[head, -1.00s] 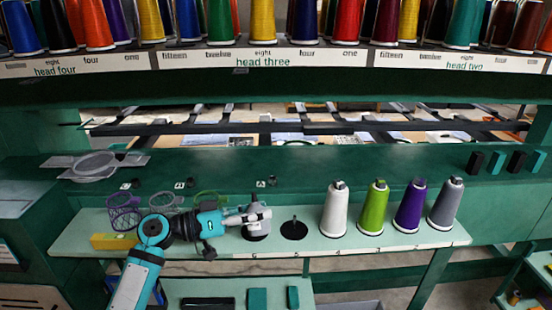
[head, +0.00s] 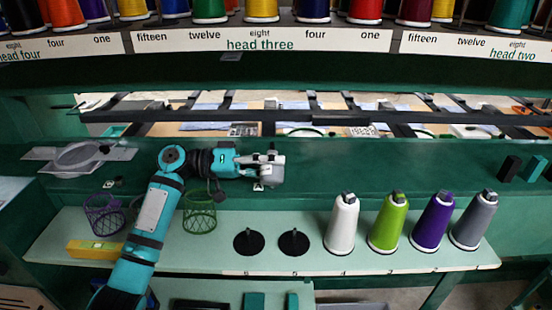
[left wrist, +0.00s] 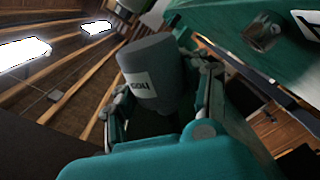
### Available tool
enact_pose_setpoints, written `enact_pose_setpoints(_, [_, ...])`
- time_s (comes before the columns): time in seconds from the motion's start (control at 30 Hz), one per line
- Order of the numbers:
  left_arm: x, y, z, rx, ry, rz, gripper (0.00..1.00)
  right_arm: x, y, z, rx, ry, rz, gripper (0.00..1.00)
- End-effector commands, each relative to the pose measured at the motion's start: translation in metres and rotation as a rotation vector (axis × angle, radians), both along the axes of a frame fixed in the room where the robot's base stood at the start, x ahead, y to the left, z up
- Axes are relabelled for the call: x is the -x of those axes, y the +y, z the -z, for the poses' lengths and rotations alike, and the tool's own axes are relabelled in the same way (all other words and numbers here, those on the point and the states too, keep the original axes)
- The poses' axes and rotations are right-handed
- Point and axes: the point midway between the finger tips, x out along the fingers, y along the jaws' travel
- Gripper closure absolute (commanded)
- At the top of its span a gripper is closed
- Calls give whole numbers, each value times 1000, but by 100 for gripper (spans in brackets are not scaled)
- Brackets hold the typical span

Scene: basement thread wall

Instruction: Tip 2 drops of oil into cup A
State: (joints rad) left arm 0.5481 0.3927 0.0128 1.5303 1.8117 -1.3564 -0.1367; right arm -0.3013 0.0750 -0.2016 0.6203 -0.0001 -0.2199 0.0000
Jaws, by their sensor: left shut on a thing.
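My left gripper (head: 272,166) is over the dark green ledge, behind the front shelf, pointing right. In the left wrist view its fingers are shut on a grey container (left wrist: 150,58) with a white label, whose lettering I cannot read for sure. In the head view the container is mostly hidden by the gripper. A white card (head: 258,187) sits just below the gripper. A small see-through dark cup (left wrist: 262,32) stands near a white card (left wrist: 307,22) in the left wrist view; its letter is cut off. My right gripper is not in view.
White, green, purple and grey thread cones (head: 343,224) stand at the shelf's right. Two black bases (head: 248,242) are empty. A green wire basket (head: 199,212), a purple basket (head: 104,214) and a yellow level (head: 95,249) are at left. A thread rack overhangs the back.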

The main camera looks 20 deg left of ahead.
Motion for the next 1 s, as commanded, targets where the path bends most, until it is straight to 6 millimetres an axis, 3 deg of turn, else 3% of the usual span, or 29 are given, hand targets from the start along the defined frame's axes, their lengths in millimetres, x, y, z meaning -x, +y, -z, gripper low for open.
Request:
enact_pose_setpoints(0.7, [8,-3,12,108,375,0,92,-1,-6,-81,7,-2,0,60])
enact_pose_setpoints(1.0, [11,-3,24,157,545,0,92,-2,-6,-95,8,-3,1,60])
